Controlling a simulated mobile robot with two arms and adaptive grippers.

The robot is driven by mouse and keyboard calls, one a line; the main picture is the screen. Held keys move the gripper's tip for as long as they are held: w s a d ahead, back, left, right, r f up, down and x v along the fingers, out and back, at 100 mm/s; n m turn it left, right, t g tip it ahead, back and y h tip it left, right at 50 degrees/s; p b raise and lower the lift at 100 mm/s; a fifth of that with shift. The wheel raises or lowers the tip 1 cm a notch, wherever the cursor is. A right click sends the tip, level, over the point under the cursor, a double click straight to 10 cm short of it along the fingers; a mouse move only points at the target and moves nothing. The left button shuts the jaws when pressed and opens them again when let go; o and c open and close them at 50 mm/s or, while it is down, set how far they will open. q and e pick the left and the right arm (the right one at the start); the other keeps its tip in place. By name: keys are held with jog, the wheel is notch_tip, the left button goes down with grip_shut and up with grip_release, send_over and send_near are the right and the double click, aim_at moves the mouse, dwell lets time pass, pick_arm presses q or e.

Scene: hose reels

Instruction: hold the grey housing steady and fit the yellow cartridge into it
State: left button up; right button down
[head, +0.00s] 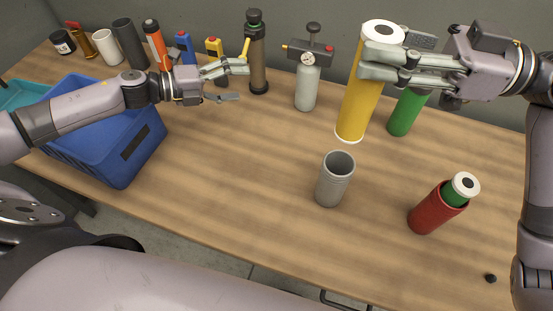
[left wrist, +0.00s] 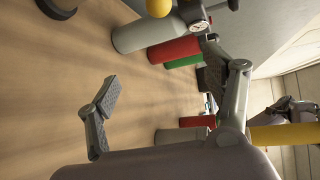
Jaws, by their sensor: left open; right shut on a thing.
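The grey housing (head: 331,188) stands upright and open-topped on the table, with no gripper touching it. A grey cylinder in the left wrist view (left wrist: 178,136) looks like the same housing. My right gripper (head: 378,62) is shut on the yellow cartridge (head: 356,108) near its white-capped top. The cartridge is nearly upright with a slight tilt, behind and right of the housing, apart from it. It also shows at the right of the left wrist view (left wrist: 285,135). My left gripper (head: 239,82) is open and empty, behind and left of the housing.
A red cylinder (head: 430,213) with a green, white-capped insert leans right of the housing. A gauge bottle (head: 307,88), brown pump (head: 258,60) and green cylinder (head: 404,113) stand behind. A blue bin (head: 75,160) is at left. The table left of the housing is clear.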

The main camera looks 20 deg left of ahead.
pick_arm(q)
jog(key=s+d+f+m+g+h, duration=0.2)
jog(key=s+d+m+g+h, duration=0.15)
jog(key=s+d+m, duration=0.7)
jog(key=m+g+h, duration=0.2)
jog(key=m+h, duration=0.1)
jog(key=m, duration=0.8)
send_near(323, 165)
jog(key=shift+y, duration=0.25)
jog(key=x, duration=1.3)
jog(key=shift+w+a+f, duration=0.1)
jog(key=shift+c, duration=0.5)
